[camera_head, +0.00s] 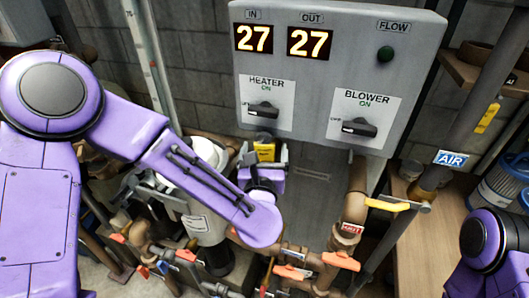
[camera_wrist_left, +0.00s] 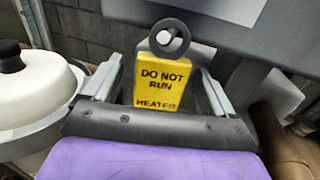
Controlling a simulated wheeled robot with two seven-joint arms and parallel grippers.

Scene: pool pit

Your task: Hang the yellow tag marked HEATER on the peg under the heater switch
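The yellow HEATER tag (camera_wrist_left: 160,88) reads DO NOT RUN HEATER. It also shows in the head view (camera_head: 265,152), just below the heater switch (camera_head: 263,109). In the left wrist view its dark ring (camera_wrist_left: 169,38) surrounds a pale peg tip (camera_wrist_left: 164,37), and the tag hangs upright below. My left gripper (camera_head: 264,153) has its fingers spread on either side of the tag, with a gap at each side; it shows the same in the left wrist view (camera_wrist_left: 161,75). The tag's lower edge is hidden behind the gripper body. My right gripper is out of view.
The blower switch (camera_head: 359,127) is right of the heater switch on the grey panel (camera_head: 335,60). Another yellow tag (camera_head: 488,115) hangs at the right. Pipes with orange valve handles (camera_head: 342,261) stand below. A white-lidded vessel (camera_wrist_left: 35,85) is close left of my left gripper.

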